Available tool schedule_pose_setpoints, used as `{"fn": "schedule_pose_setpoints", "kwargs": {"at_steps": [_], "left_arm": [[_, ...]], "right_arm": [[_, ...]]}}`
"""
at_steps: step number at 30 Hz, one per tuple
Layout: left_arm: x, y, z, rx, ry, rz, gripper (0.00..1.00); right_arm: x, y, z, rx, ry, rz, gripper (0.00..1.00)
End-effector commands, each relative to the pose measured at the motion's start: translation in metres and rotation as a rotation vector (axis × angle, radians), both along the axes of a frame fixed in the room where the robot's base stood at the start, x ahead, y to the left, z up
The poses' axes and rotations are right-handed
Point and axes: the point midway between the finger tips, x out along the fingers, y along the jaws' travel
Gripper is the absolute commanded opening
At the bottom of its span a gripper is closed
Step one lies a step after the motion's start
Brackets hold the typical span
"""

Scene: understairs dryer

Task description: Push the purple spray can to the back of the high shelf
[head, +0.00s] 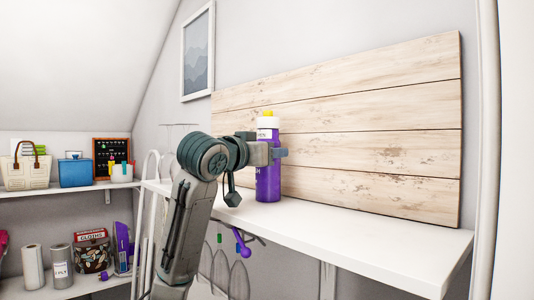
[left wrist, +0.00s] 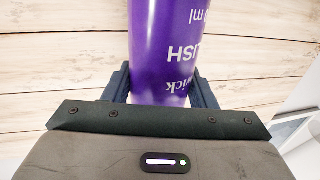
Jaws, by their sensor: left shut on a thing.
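The purple spray can (head: 268,182) stands upright on the white high shelf (head: 345,238), in front of the wooden plank panel. It has a white shoulder and a yellow top. My left gripper (head: 280,153) is shut on the can at about its upper middle, with a finger showing on the can's right side. In the left wrist view the purple can (left wrist: 165,45) sits between the two dark fingers of my left gripper (left wrist: 162,92), and its white lettering appears upside down. My right gripper is not in view.
The wooden panel (head: 370,125) leans along the wall behind the shelf. Clear glasses (head: 178,135) stand at the shelf's left end. The shelf's right part is bare. Utensils (head: 240,245) hang below it. Lower left shelves hold a basket (head: 27,172) and a blue box (head: 75,172).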

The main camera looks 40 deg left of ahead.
Motion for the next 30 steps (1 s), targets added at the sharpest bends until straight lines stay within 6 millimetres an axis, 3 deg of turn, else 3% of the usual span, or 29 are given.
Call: {"fn": "schedule_pose_setpoints", "kwargs": {"at_steps": [23, 24, 27, 30], "left_arm": [[0.012, 0.018, 0.001, 0.0, -0.002, 0.0, 0.21], [0.012, 0.018, 0.001, 0.0, -0.002, 0.0, 0.59], [0.012, 0.018, 0.001, 0.0, -0.002, 0.0, 0.77], [0.012, 0.018, 0.001, 0.0, -0.002, 0.0, 0.77]], "right_arm": [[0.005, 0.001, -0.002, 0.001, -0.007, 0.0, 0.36], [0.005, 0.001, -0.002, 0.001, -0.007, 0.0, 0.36], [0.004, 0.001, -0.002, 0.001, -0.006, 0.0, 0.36], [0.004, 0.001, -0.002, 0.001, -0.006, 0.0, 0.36]]}}
